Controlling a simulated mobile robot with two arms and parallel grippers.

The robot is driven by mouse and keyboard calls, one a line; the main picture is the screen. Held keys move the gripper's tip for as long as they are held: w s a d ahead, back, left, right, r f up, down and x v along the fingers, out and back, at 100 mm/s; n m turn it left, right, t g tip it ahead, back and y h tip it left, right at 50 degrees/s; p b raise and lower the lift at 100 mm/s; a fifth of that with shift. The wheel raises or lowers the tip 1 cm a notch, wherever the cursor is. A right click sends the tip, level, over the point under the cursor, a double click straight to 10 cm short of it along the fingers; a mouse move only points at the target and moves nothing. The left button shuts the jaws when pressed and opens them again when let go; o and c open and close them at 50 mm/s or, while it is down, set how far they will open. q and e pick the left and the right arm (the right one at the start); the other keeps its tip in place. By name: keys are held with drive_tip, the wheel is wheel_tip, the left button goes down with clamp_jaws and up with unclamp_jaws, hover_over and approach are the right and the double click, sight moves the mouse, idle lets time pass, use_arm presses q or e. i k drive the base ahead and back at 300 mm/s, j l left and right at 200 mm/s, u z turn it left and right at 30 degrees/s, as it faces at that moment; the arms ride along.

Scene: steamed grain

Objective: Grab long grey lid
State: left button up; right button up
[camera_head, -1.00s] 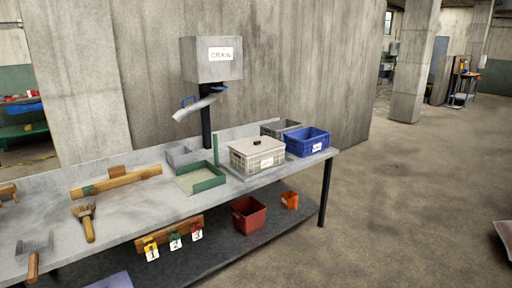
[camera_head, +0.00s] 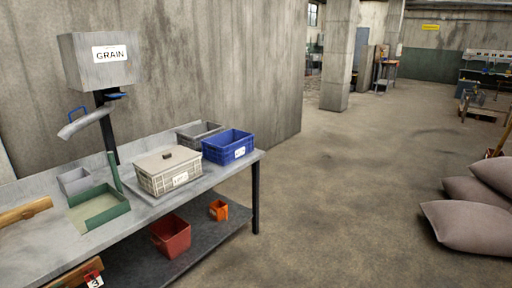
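A light grey-beige crate (camera_head: 180,180) with a white label stands on the workbench. I cannot tell whether this is the lid the task calls long and grey; no other lid is plain in view. The crate sits on a flat grey tray or board on the bench top. Neither of my grippers is in view.
On the workbench (camera_head: 165,213) stand a blue crate (camera_head: 228,145), a dark grey crate (camera_head: 197,131), a green tray (camera_head: 102,213) and a grain dispenser (camera_head: 97,62). A red bin (camera_head: 171,236) and orange bin (camera_head: 218,210) sit below. Sacks (camera_head: 470,225) lie right; open floor lies between.

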sight(154, 165)
drive_tip(key=i+l+z, duration=0.2)
drive_tip(key=i, duration=0.55)
drive_tip(key=i+l+z, duration=0.2)
drive_tip(key=i, duration=0.55)
drive_tip(key=j, duration=0.1)
